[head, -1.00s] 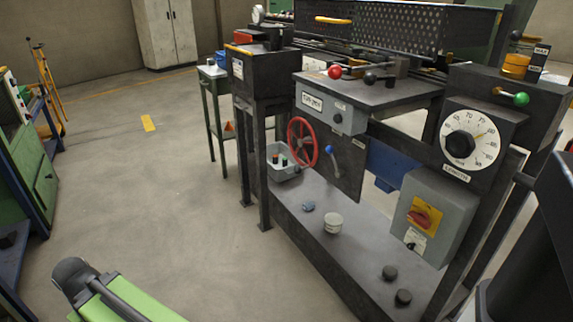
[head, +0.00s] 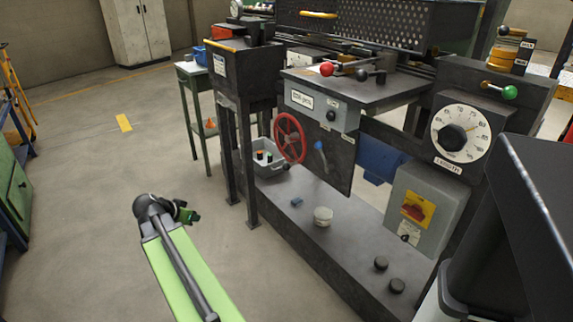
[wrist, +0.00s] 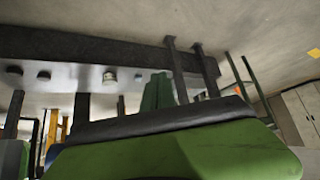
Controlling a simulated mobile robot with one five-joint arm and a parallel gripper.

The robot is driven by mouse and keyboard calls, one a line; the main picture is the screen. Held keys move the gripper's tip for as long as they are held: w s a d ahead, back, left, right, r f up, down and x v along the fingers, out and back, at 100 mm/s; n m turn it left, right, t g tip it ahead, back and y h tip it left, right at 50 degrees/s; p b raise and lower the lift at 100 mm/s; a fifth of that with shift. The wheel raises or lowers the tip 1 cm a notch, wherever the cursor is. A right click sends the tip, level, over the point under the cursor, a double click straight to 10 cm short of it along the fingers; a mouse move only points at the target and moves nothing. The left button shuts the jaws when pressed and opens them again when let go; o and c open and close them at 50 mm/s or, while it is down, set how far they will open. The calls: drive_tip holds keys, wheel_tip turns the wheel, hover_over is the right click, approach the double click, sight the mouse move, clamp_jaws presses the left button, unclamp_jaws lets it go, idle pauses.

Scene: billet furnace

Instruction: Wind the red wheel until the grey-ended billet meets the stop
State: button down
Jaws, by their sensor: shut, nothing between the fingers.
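I cannot make out the grey-ended billet or the stop in either view. My gripper (head: 188,213) is at the end of my green arm, over the open floor left of the machine and well apart from the wheel. It is shut and empty. In the wrist view green gripper parts (wrist: 158,92) show, with the machine's lower shelf beyond them, upside down.
The machine's lower shelf (head: 310,235) carries a white pot (head: 323,216), a small blue block (head: 297,202) and dark knobs. A grey bin (head: 264,162) sits below the wheel. A dial (head: 460,134) and a red switch (head: 414,211) are on the right.

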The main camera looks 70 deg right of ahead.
drive_tip(key=s+d+r+m+g+h, duration=0.1)
drive_tip(key=s+d+r+m+h, duration=0.2)
drive_tip(key=s+d, duration=0.45)
drive_tip(key=s+d+r+m+g+h, duration=0.1)
drive_tip(key=s+d+r+m, duration=0.35)
drive_tip(key=d, duration=0.55)
drive_tip(key=m+g+h, duration=0.1)
drive_tip(key=m+g, duration=0.1)
drive_tip(key=m, duration=0.3)
approach(287, 165)
drive_tip(key=s+a+r, duration=0.3)
drive_tip(key=r, duration=0.1)
drive_tip(key=shift+n+h, duration=0.3)
drive_tip(key=shift+n, duration=0.05)
drive_tip(key=d+f+b, duration=0.2)
drive_tip(key=d, duration=0.1)
drive_tip(key=d+f+b, duration=0.1)
drive_tip(key=d+f, duration=0.1)
drive_tip(key=d, duration=0.1)
drive_tip(key=d+f+b, duration=0.2)
drive_tip(key=d, duration=0.2)
drive_tip(key=shift+s+b, duration=0.2)
drive_tip(key=shift+b, duration=0.15)
